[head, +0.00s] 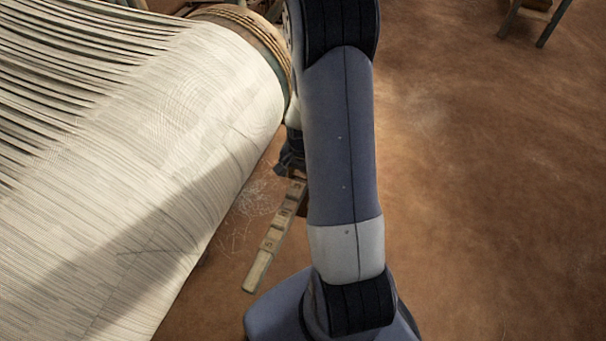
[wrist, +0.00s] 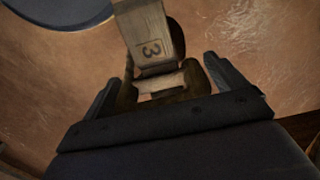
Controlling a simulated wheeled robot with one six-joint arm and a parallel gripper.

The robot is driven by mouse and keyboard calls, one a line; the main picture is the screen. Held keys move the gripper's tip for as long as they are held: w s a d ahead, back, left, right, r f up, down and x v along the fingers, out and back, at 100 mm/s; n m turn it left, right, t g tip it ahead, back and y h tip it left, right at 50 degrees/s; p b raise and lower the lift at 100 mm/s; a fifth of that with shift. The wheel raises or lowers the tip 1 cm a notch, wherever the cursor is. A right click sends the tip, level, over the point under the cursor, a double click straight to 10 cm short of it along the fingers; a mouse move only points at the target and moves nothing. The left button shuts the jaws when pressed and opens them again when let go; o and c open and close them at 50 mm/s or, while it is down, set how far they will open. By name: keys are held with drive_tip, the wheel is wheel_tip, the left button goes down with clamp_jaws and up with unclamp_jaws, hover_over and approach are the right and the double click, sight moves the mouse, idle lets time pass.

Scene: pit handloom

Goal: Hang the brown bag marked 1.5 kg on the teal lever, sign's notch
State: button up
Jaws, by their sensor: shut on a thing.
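A pale wooden bar (head: 267,244) with numbers along it slants down beside the cloth roll in the head view. In the wrist view its end (wrist: 148,35) marked 3 reaches in from the top, close in front of my gripper (wrist: 161,72). My gripper is shut on a brown thing (wrist: 197,86), seemingly the bag, with a light wooden crosspiece (wrist: 160,80) between the fingers. No 1.5 kg mark shows. I cannot tell whether the bag touches the bar. No teal shows on the bar. In the head view my arm hides most of the gripper and the bar's upper part.
A large roll of pale warp (head: 150,180) fills the left of the head view, with rope wound at its end (head: 262,38). A small wooden stand (head: 535,14) is at the top right.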

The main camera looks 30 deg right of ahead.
drive_tip(key=shift+f+b, duration=0.2)
drive_tip(key=shift+b, duration=0.1)
idle(0.5)
drive_tip(key=o, duration=1.6)
drive_tip(key=shift+o, duration=0.7)
drive_tip(key=shift+f, duration=0.1)
wheel_tip(320, 180, up, 8)
drive_tip(key=shift+f+p, duration=0.15)
drive_tip(key=shift+p, duration=0.5)
drive_tip(key=shift+f, duration=0.15)
wheel_tip(320, 180, down, 7)
drive_tip(key=shift+f+b, duration=0.2)
drive_tip(key=shift+b, duration=0.4)
drive_tip(key=shift+r+p, duration=0.35)
drive_tip(key=shift+r, duration=0.1)
drive_tip(key=shift+s, duration=0.1)
